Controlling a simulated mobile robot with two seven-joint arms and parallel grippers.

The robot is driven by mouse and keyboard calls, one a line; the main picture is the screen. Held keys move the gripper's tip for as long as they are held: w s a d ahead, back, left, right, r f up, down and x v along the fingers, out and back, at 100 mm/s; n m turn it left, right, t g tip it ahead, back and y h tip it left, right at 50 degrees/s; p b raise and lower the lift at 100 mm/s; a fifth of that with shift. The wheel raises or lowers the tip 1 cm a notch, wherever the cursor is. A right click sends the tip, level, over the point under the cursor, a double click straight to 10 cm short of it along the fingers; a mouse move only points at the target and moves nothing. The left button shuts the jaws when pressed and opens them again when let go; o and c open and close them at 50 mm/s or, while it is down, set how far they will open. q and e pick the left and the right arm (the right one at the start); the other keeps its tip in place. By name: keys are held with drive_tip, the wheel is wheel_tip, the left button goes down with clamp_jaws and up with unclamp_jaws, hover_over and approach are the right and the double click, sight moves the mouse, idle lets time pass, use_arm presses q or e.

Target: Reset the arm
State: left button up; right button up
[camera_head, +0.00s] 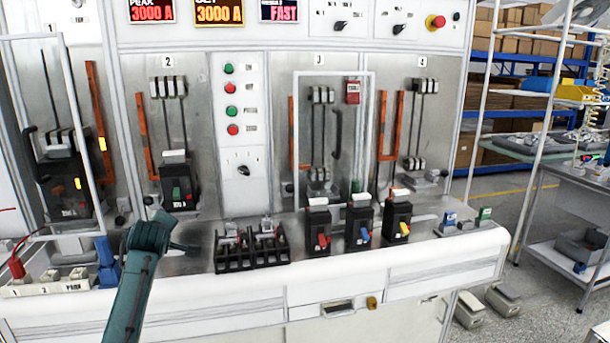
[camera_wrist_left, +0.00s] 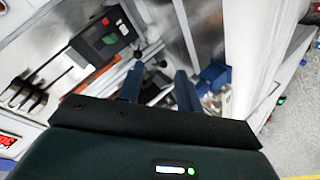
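My left arm (camera_head: 135,280) is teal and rises from the bottom edge left of centre in the head view. Its wrist end is above the front ledge of the test bench (camera_head: 400,275). My left gripper is mostly hidden behind the wrist in the head view. A breaker (camera_wrist_left: 105,32) with green and red buttons is at the upper left. My right gripper is not in view.
Bay 2's breaker (camera_head: 178,190) stands just behind my left wrist. A black terminal rack (camera_head: 250,250) and several small breakers (camera_head: 360,222) lie to its right. A blue plug (camera_head: 106,262) and a red plug (camera_head: 17,267) are left. An open guard frame (camera_head: 93,130) stands at far left.

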use_arm(q)
drive_tip(key=s+d+f+m+h, duration=0.2)
drive_tip(key=s+d+f+m, duration=0.3)
drive_tip(key=s+f, duration=0.55)
drive_tip(key=s+d+f+m+h, duration=0.2)
drive_tip(key=s+d+f+m, duration=0.4)
drive_tip(key=f, duration=0.8)
drive_tip(key=s+d+f+m+h, duration=0.2)
drive_tip(key=s+d+f+m, duration=0.1)
drive_tip(key=s, duration=0.9)
drive_tip(key=s+d+f+m+g+h, duration=0.1)
drive_tip(key=s+d+f+m+h, duration=0.1)
drive_tip(key=s, duration=1)
drive_tip(key=shift+s+d+f+m+g, duration=0.25)
drive_tip(key=shift+d+f+m, duration=0.35)
drive_tip(key=shift+d, duration=0.65)
